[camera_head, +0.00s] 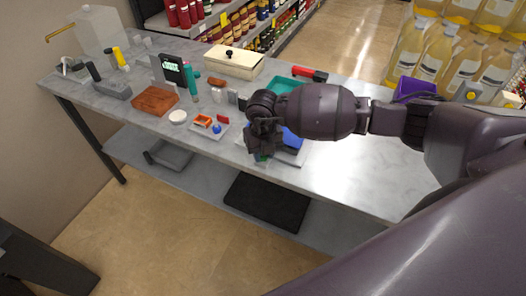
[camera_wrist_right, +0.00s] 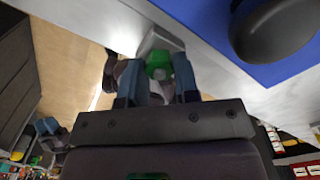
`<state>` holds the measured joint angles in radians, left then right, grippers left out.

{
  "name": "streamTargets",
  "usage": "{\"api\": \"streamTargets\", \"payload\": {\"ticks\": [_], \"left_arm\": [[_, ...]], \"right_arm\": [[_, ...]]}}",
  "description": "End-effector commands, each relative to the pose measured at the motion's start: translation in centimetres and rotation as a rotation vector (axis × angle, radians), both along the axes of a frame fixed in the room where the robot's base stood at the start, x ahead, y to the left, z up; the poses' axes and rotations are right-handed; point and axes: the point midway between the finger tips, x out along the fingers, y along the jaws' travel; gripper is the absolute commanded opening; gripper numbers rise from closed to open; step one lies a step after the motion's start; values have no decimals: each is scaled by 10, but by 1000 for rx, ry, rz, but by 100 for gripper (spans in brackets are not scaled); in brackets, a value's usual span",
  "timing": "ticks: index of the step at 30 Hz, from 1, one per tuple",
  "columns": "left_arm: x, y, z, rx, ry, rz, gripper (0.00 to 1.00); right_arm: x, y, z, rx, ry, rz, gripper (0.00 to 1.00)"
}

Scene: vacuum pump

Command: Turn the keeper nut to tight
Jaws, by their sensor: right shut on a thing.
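My right gripper (camera_head: 262,151) is at the table's front edge in the head view, reaching in from the right. In the right wrist view its two fingers (camera_wrist_right: 160,78) are shut on a small green knob (camera_wrist_right: 159,65), which looks like the keeper nut. The knob sits against a light grey part (camera_wrist_right: 160,40). A blue body (camera_head: 292,139), probably the pump, stands just right of the gripper and is partly hidden. The nut's tightness cannot be told. My left gripper is in neither view.
The grey table (camera_head: 340,180) is bare at its right front. A teal tray (camera_head: 284,85) and a cream box (camera_head: 233,63) stand behind.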

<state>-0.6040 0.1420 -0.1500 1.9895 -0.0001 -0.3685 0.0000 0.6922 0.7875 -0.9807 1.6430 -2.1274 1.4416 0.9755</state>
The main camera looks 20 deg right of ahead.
Motion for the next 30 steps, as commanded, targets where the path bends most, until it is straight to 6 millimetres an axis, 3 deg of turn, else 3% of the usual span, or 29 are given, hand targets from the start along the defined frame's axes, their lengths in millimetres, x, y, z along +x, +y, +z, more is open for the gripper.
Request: {"api": "streamTargets", "payload": {"ticks": [3, 4, 9, 20, 30], "left_arm": [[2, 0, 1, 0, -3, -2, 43], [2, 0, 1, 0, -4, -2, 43], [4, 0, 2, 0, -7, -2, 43], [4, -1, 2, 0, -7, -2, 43], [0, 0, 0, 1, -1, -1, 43]], "right_arm": [[1, 0, 1, 0, -2, -1, 5], [1, 0, 1, 0, -2, -1, 30], [1, 0, 1, 0, -2, 0, 54], [1, 0, 6, 1, -1, 1, 54], [1, 0, 60, 0, -4, 2, 54]]}}
